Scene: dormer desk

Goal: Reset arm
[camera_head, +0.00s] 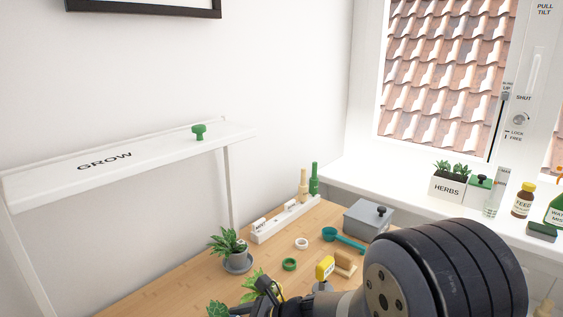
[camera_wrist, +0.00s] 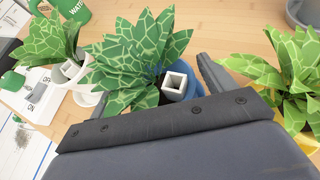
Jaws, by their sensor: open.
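My gripper (camera_head: 268,290) is low over the wooden desk (camera_head: 175,280) in the head view, partly hidden by my own arm. In the wrist view my gripper (camera_wrist: 155,88) is open, with a dark finger on the right side of a leafy plant (camera_wrist: 140,50) in a blue pot. A white square tube (camera_wrist: 174,84) stands in or beside that pot. I cannot see anything held between the fingers, and the left finger is mostly hidden by leaves.
A plant in a grey pot (camera_head: 237,260), a white labelled rack (camera_head: 285,218), a teal scoop (camera_head: 342,238) and a grey lidded box (camera_head: 368,220) stand on the desk. A white GROW shelf (camera_head: 130,160) rises at left. In the wrist view, a yellow-potted plant (camera_wrist: 285,70) is close at right.

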